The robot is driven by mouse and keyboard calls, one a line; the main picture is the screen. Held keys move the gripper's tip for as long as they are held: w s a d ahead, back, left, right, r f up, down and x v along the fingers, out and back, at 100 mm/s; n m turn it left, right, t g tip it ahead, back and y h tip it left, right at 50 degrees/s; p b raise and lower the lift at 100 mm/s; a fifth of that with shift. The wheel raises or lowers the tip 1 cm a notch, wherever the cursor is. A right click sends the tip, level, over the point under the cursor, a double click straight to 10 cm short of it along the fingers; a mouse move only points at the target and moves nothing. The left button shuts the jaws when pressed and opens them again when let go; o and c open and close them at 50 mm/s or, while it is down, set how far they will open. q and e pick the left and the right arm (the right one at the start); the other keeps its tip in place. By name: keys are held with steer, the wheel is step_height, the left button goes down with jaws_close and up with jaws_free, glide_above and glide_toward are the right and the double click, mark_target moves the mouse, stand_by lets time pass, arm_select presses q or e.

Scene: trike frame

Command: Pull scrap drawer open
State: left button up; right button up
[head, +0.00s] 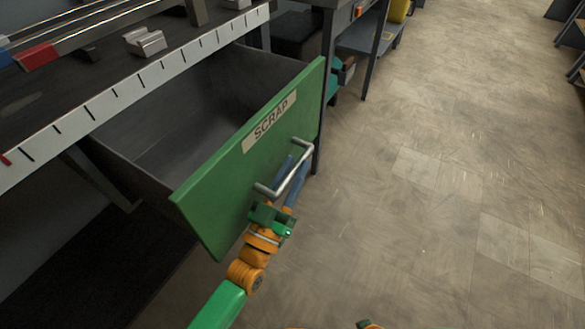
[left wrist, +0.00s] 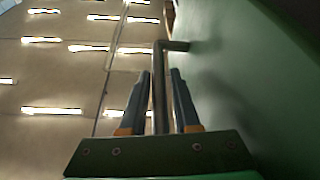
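The scrap drawer (head: 235,165) is a dark box with a green front labelled SCRAP, pulled well out from under the bench. Its metal bar handle (head: 290,178) is on the front; the bar also shows in the left wrist view (left wrist: 158,85). My left gripper (head: 289,172) is at the handle, with its blue fingers on either side of the bar. In the left wrist view the fingers (left wrist: 158,90) look open, with narrow gaps beside the bar. Only a small green and orange piece, probably of my right arm, shows at the bottom edge; its fingers are out of sight.
The workbench (head: 120,100) with a ruled edge stands above the drawer and carries rails and metal blocks. A dark table leg (head: 325,110) is close to the drawer's right end. The floor (head: 430,200) to the right is clear.

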arm_select(q)
steer(key=shift+o, duration=0.9)
steer(key=v, duration=0.7)
